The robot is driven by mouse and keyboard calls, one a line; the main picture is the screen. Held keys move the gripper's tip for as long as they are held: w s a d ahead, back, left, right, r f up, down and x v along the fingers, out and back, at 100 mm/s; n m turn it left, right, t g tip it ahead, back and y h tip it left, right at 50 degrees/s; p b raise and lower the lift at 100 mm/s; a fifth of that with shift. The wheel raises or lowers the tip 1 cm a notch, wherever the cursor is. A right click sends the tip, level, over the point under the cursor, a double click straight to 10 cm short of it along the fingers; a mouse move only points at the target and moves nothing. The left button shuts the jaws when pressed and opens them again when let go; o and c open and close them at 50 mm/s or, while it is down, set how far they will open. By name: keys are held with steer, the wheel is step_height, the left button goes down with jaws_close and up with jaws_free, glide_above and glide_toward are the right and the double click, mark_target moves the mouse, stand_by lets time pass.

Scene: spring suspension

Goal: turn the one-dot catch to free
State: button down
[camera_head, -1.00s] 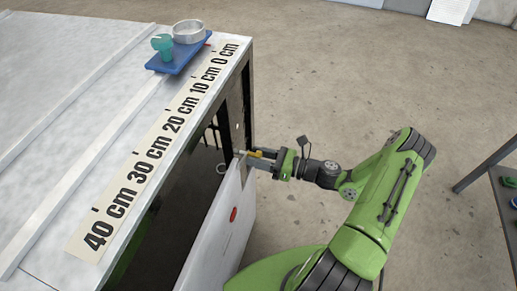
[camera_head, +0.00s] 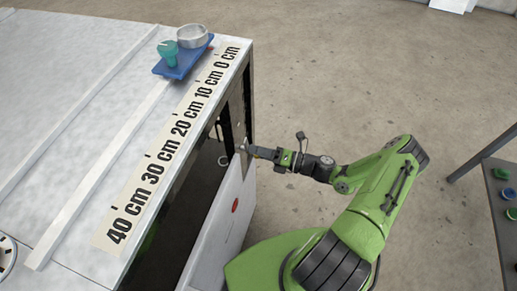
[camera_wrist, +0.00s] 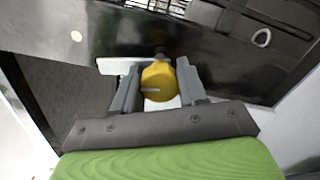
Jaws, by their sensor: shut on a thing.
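The yellow catch knob (camera_wrist: 159,82) sits between the two fingers of my gripper (camera_wrist: 158,88) in the wrist view, and the fingers are shut on it. A pale mark runs across the knob's face. A white bar (camera_wrist: 116,66) shows behind the knob and reaches to the left. In the head view my gripper (camera_head: 249,150) is at the top edge of the white door panel, and the knob is mostly hidden.
The white door panel (camera_head: 222,222) with a red spot stands partly out from the cabinet (camera_head: 75,105). A marked scale (camera_head: 170,145) and a blue tray (camera_head: 183,62) with a teal item and a metal ring lie on top. A dark table (camera_head: 490,200) stands at the right.

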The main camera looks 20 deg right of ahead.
steer(key=shift+m, duration=1.2)
steer(key=shift+d, duration=0.1)
steer(key=c, duration=0.6)
jaws_free()
steer(key=v, duration=1.5)
steer(key=shift+s+d, duration=0.2)
steer(key=shift+d, duration=0.1)
